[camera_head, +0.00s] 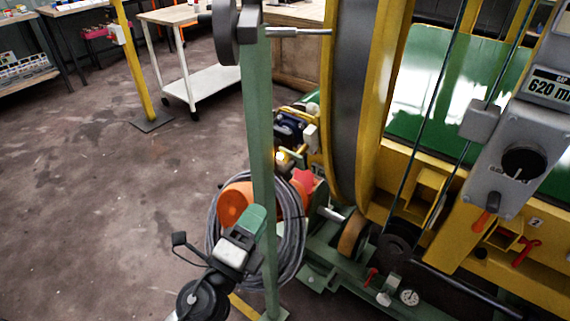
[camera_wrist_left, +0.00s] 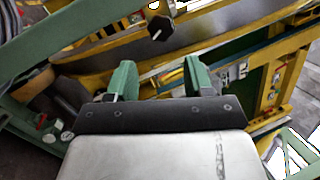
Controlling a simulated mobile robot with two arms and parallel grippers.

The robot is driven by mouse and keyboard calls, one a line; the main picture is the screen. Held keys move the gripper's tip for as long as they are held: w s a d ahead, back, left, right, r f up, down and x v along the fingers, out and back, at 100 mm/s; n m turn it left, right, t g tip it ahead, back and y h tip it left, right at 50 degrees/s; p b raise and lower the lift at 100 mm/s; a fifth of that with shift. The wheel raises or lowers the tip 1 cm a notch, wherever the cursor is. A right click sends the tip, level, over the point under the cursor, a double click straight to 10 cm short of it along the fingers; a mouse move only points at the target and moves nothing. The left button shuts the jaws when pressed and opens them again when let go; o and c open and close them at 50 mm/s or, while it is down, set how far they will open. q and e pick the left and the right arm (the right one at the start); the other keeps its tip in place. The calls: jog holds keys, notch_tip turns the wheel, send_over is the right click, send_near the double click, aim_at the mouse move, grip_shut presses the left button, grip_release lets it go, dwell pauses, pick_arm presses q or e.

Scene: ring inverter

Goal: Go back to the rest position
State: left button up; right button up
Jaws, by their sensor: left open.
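My left gripper (camera_head: 250,222) is at the lower middle of the head view, in front of a green post (camera_head: 259,130) and a coil of grey cable (camera_head: 290,225). In the left wrist view its two green fingers (camera_wrist_left: 158,80) stand apart with nothing between them. Beyond the fingers lie yellow and grey parts of the machine. My right gripper is in neither view.
The large yellow ring machine (camera_head: 368,110) fills the right half. A grey control box (camera_head: 525,150) hangs at the right. An orange disc (camera_head: 232,207) is close behind my left gripper. A white cart (camera_head: 205,85) stands at the back. The floor at left is clear.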

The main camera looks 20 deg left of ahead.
pick_arm(q)
jog(key=shift+f, duration=0.1)
jog(key=s+a+f+n+g+y, duration=0.2)
jog(key=f+n+g, duration=0.25)
jog(key=f, duration=0.65)
jog(key=s+a+f+n+g+y, duration=0.1)
jog(key=a+f+n+g+y, duration=0.15)
jog(key=f+n, duration=0.55)
jog(key=s+a+f+n+g+y, duration=0.2)
jog(key=f+n+g, duration=0.15)
jog(key=f, duration=0.95)
jog(key=s+d+f+n+g+h, duration=0.25)
jog(key=s+f+n+g, duration=0.25)
jog(key=s+f+g, duration=0.7)
jog(key=s+a+t+p, duration=0.2)
jog(key=s+p, duration=1.3)
jog(key=s, duration=0.2)
jog(key=shift+r+t, duration=0.35)
jog(key=shift+r, duration=0.05)
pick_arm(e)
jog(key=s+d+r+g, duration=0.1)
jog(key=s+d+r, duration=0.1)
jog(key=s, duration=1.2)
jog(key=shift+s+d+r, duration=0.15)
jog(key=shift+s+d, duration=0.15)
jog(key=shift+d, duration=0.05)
